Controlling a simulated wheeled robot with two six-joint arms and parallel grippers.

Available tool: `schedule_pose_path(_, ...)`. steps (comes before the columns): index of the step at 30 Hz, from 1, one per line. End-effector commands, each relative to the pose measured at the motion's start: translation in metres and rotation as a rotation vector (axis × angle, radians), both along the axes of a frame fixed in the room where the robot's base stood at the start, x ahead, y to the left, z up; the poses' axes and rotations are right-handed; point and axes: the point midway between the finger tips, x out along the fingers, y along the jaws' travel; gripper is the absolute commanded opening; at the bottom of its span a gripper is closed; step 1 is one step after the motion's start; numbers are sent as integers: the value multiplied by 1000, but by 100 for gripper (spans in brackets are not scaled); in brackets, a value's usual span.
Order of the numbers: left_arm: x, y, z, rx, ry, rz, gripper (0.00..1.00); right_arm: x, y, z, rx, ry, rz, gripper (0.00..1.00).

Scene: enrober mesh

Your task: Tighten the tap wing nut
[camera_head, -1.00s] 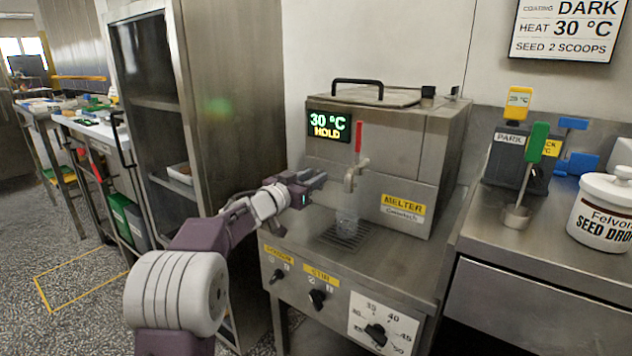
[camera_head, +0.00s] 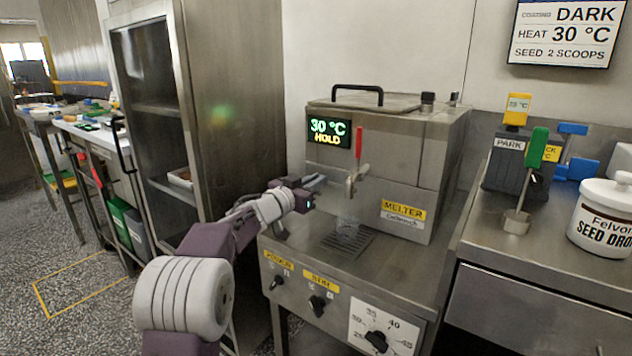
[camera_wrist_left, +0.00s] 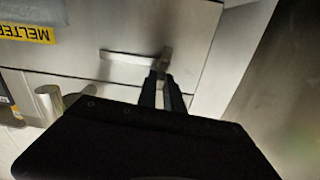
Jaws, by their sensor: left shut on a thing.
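The tap (camera_head: 351,183) with its red lever (camera_head: 359,143) sticks out of the front of the steel melter (camera_head: 410,160). My left gripper (camera_head: 319,182) is just left of the tap, close to the melter front. In the left wrist view, its two dark fingers (camera_wrist_left: 166,90) are shut on a small grey metal piece (camera_wrist_left: 166,58), which appears to be the wing nut. A thin metal bar (camera_wrist_left: 130,56) runs left from it there. A metal cylinder (camera_wrist_left: 48,101), likely the tap spout, stands lower left, apart from the fingers. The head view does not show the nut clearly. My right gripper is out of view.
Knobs (camera_head: 317,305) line the front panel below. A tall steel cabinet (camera_head: 225,110) stands left; a counter (camera_head: 490,225) with a seed jar (camera_head: 604,215) is at right.

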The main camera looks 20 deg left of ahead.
Motion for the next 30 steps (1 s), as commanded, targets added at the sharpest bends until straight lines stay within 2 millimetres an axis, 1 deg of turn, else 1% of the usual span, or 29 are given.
schedule_pose_path(5, -1, -2, 0, 113, -39, 0, 0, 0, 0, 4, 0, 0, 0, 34)
schedule_pose_path(13, -3, -7, -2, 349, -124, -2, 0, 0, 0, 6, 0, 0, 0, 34)
schedule_pose_path(21, -4, -12, -7, 589, -212, -4, 0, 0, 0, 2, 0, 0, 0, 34)
schedule_pose_path(30, -5, -15, -11, 791, -283, -5, 0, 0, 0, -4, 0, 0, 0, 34)
